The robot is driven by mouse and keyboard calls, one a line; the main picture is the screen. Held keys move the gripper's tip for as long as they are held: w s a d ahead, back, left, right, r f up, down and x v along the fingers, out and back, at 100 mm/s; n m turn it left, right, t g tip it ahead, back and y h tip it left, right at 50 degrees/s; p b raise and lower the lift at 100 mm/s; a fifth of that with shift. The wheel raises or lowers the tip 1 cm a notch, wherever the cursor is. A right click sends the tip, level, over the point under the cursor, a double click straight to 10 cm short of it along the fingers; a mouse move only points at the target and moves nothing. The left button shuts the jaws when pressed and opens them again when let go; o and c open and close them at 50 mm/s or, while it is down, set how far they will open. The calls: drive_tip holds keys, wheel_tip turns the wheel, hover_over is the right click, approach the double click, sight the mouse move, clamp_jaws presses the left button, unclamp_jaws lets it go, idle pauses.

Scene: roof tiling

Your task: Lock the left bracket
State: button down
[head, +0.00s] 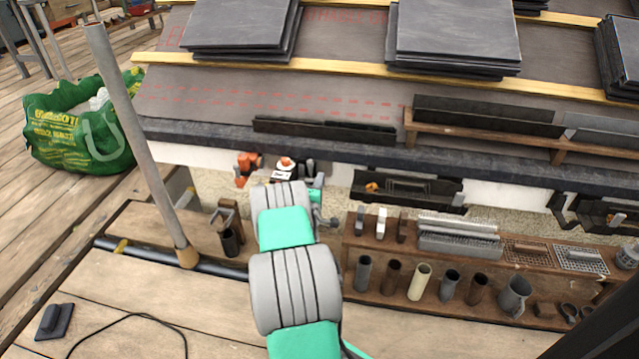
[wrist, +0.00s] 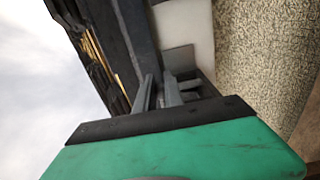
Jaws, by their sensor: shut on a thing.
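My gripper (wrist: 160,97) is up against the roof's lower edge, beside the dark fascia and white board in the wrist view. Its grey fingers are shut on a small part that they mostly hide. Grey bracket-like pieces (wrist: 187,84) show just right of the fingers against the white board. I cannot tell for sure that these are the left bracket. In the head view my arm covers the space below the eave left of a dark gutter piece (head: 405,191). An orange part (head: 372,187) shows at that gutter piece's left end.
A shelf (head: 385,297) with several pipe pieces stands right of my arm. An orange tool (head: 247,166) is left of it, under the eave. A slanting grey pole (head: 140,140) and a green bag (head: 75,130) are at the left. Slate stacks (head: 455,35) lie on the roof.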

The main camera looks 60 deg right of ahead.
drive_tip(key=c, duration=1.4)
unclamp_jaws()
drive_tip(key=shift+c, duration=0.2)
drive_tip(key=p+v, duration=0.1)
drive_tip(key=v, duration=0.6)
drive_tip(key=shift+s+a+p, duration=0.2)
drive_tip(key=shift+a+p, duration=0.2)
